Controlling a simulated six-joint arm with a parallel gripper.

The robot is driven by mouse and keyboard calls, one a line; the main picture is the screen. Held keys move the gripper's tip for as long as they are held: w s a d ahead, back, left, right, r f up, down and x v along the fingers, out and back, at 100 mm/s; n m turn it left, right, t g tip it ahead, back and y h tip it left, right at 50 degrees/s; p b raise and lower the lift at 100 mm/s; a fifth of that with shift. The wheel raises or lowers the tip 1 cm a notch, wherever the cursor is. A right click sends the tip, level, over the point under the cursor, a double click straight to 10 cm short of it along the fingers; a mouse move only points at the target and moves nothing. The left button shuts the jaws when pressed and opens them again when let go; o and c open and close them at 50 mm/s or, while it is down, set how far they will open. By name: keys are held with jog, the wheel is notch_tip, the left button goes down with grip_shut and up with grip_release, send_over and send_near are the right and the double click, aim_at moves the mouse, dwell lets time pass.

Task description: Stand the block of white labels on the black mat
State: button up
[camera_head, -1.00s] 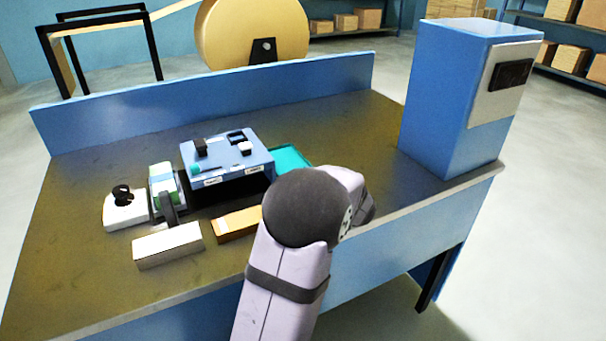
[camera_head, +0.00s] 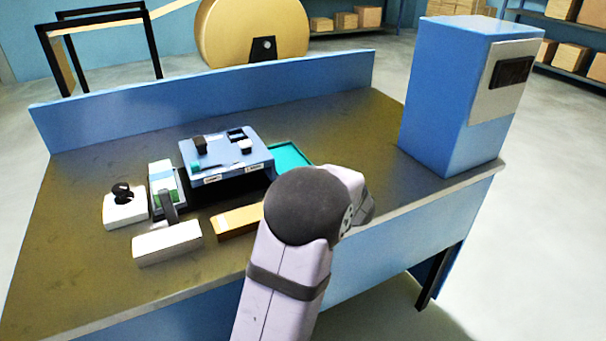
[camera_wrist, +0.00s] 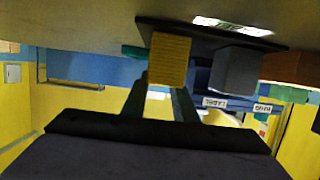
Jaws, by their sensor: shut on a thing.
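In the wrist view, which looks upside down, my gripper (camera_wrist: 163,78) is shut on a block of labels (camera_wrist: 169,58). The block looks yellow there, with fine ribbed lines like stacked sheets. A black mat (camera_wrist: 165,27) lies on the bench beyond it. The block's end overlaps the mat's edge in the picture; I cannot tell whether they touch. A grey block (camera_wrist: 236,74) stands at the mat, to the right of the held block. In the head view my arm hides the gripper and the held block.
A blue stand (camera_head: 225,155) with small white tags is mid-bench, a teal tray (camera_head: 290,156) beside it. In front lie a white box (camera_head: 167,243) and an orange-brown box (camera_head: 238,220). A white device (camera_head: 124,212) stands left. A tall blue cabinet (camera_head: 450,100) is right; bench between is clear.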

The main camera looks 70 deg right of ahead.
jog(key=shift+f, duration=0.3)
jog(key=o, duration=1.1)
jog(key=shift+b+v, duration=0.35)
jog(key=shift+v, duration=3.3)
jog(key=shift+w, duration=0.1)
